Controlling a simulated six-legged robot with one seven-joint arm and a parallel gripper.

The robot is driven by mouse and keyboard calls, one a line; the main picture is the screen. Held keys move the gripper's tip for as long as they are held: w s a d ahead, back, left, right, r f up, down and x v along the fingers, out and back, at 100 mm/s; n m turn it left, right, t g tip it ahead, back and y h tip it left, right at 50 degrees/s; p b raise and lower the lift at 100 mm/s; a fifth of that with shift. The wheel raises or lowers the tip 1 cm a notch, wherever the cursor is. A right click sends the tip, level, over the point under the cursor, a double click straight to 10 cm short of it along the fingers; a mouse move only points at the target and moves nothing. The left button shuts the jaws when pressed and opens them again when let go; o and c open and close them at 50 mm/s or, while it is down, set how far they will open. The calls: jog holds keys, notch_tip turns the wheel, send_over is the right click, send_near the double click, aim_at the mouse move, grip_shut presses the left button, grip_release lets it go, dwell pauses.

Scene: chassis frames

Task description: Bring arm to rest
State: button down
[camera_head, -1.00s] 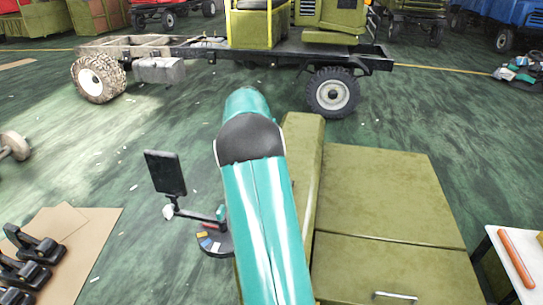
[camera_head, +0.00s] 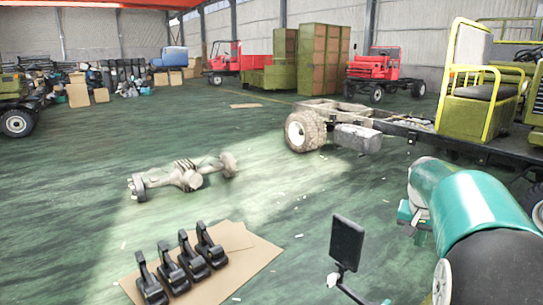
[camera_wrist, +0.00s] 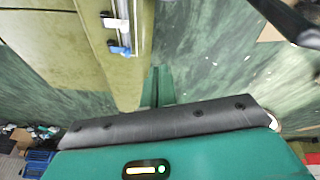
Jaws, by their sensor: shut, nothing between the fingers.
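My arm (camera_head: 475,215), teal with a dark grey joint, fills the right side of the head view. A smaller teal and grey part of mine shows beside it, and my gripper is not clearly visible there. In the wrist view, my gripper (camera_wrist: 157,87) shows as two narrow teal fingers close together beyond a black padded edge. It is shut and empty. An olive cabinet surface (camera_wrist: 60,45) lies to its left in that view, with floor on the right.
Black pedal-like parts (camera_head: 180,265) lie on cardboard (camera_head: 250,262). A dark screen on a stand (camera_head: 346,243) is left of my arm. An axle (camera_head: 185,177) lies on the floor. A truck chassis (camera_head: 395,125) stands behind my arm. The floor at left is largely clear.

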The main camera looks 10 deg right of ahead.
jog(key=s+a+r+n+t+y, duration=0.15)
jog(key=s+a, duration=0.25)
jog(key=a, duration=0.5)
jog(key=s+a+r+n+t, duration=0.1)
jog(key=s+a+r+n, duration=0.2)
jog(key=a, duration=0.6)
jog(key=s+a+f+n+t+y, duration=0.1)
jog(key=s+a+f+n, duration=0.3)
jog(key=s+a, duration=0.8)
jog(key=s+f, duration=0.1)
jog(key=s, duration=0.1)
jog(key=shift+s+a+f, duration=0.15)
jog(key=shift+s+a, duration=0.2)
jog(key=shift+a, duration=0.05)
jog(key=shift+y, duration=0.25)
